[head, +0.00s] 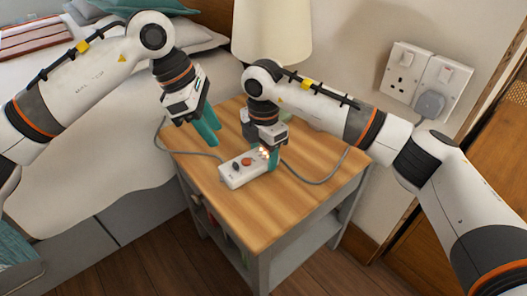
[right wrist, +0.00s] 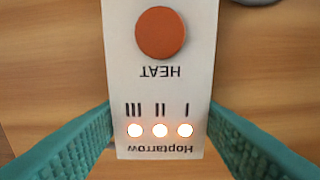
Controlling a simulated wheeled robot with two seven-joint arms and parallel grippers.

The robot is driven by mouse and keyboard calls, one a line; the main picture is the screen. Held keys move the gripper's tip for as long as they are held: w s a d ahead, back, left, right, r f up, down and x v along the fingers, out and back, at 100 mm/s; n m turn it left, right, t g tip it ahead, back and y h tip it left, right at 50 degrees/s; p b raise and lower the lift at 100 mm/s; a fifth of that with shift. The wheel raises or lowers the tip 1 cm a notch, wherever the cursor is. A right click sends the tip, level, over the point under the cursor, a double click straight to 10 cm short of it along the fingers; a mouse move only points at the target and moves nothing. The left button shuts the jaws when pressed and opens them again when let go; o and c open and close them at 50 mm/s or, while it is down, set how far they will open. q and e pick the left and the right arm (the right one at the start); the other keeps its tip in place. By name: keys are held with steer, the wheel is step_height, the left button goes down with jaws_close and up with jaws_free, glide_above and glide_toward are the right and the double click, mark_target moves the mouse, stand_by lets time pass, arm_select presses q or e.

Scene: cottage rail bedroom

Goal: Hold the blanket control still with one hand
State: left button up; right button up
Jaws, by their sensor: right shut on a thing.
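The blanket control (head: 232,180) is a white box lying on the bedside table. It has a round orange-red button, a dark round part and glowing lights at one end. In the right wrist view the control (right wrist: 160,85) shows the word HEAT, three marks and three lit lamps. My right gripper (head: 270,158) is shut on its lit end, with one teal finger at each side (right wrist: 160,130). My left gripper (head: 210,130) hangs above the table's left rear part, apart from the control. Its teal fingers overlap in view, so their gap is unclear.
The wooden table top (head: 290,210) is clear in front of the control. Grey cable runs to both sides of the control. A lamp (head: 272,40) stands behind, the bed (head: 90,170) is at left, and a wall socket (head: 405,75) with a plug is at right.

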mark_target(234, 179)
stand_by(0.4)
arm_select(q)
steer(key=c, duration=0.4)
steer(key=shift+d+n, duration=0.15)
steer(key=shift+n, duration=0.25)
steer(key=c, duration=0.3)
steer(key=shift+d+f+n+y, duration=0.1)
steer(key=shift+d+n+y, duration=0.2)
steer(key=shift+n, duration=0.2)
jaws_close()
steer(key=d+n, duration=0.1)
steer(key=n, duration=0.2)
steer(key=n+y, duration=0.1)
steer(key=n, duration=0.1)
steer(key=d+f+n+y, duration=0.1)
steer(key=n, duration=0.2)
steer(key=shift+d+n, duration=0.3)
steer(key=n, duration=0.1)
steer(key=n+y, duration=0.1)
steer(key=n, duration=0.1)
steer(key=shift+d+f, duration=0.15)
steer(key=shift+d, duration=0.1)
steer(key=shift+f, duration=2.55)
